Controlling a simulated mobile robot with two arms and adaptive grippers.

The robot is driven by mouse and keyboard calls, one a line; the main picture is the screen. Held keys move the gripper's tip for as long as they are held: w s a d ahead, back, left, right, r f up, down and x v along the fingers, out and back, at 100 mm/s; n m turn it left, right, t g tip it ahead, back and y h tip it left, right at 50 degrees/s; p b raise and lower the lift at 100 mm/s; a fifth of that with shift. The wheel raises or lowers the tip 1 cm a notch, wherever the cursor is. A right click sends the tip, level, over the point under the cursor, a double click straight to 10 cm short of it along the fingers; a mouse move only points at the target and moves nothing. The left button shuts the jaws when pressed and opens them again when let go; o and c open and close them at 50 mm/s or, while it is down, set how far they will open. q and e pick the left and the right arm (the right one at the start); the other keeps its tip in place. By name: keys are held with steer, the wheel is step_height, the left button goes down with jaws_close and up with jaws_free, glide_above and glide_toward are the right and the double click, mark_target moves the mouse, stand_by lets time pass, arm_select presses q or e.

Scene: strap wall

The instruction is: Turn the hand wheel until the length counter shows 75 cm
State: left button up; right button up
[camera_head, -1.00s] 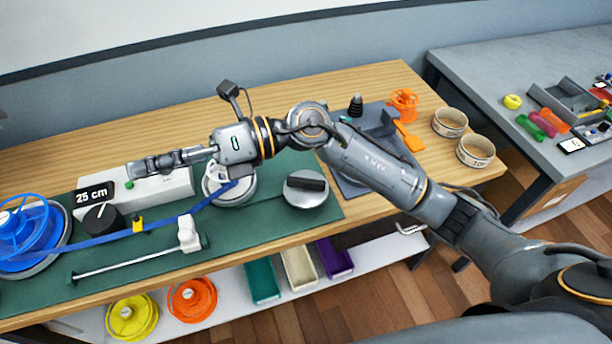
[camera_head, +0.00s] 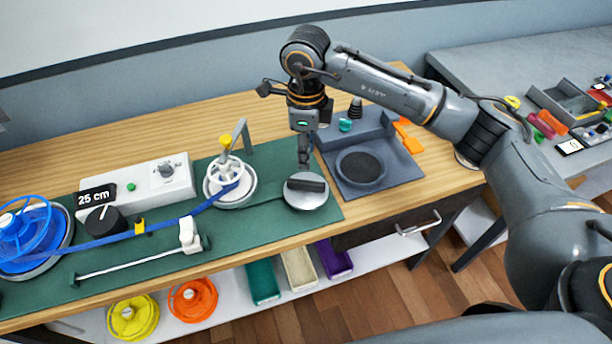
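The length counter (camera_head: 97,196) reads "25 cm" on its black display. A blue strap (camera_head: 170,226) runs from the blue spool (camera_head: 32,232) at left to a pale reel (camera_head: 230,184) with a yellow knob on top. A round silver wheel (camera_head: 306,202) with a black bar across it lies at the right end of the green mat. I cannot tell for sure which of these two is the hand wheel. My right gripper (camera_head: 304,166) points down just above and behind the silver wheel's bar, seemingly apart from it. Its fingers look narrow from this side, and their gap is unclear. My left gripper is not in view.
A white box (camera_head: 150,187) with a dial stands behind the strap. A white slider (camera_head: 188,236) on a rod is in front. A grey tray (camera_head: 335,171) with a dark round pad lies right of the silver wheel. Colored bins and spools sit on the shelf below.

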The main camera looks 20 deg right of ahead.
mark_target(306, 182)
step_height(306, 182, down, 10)
steer(key=shift+p, duration=1.15)
jaws_close()
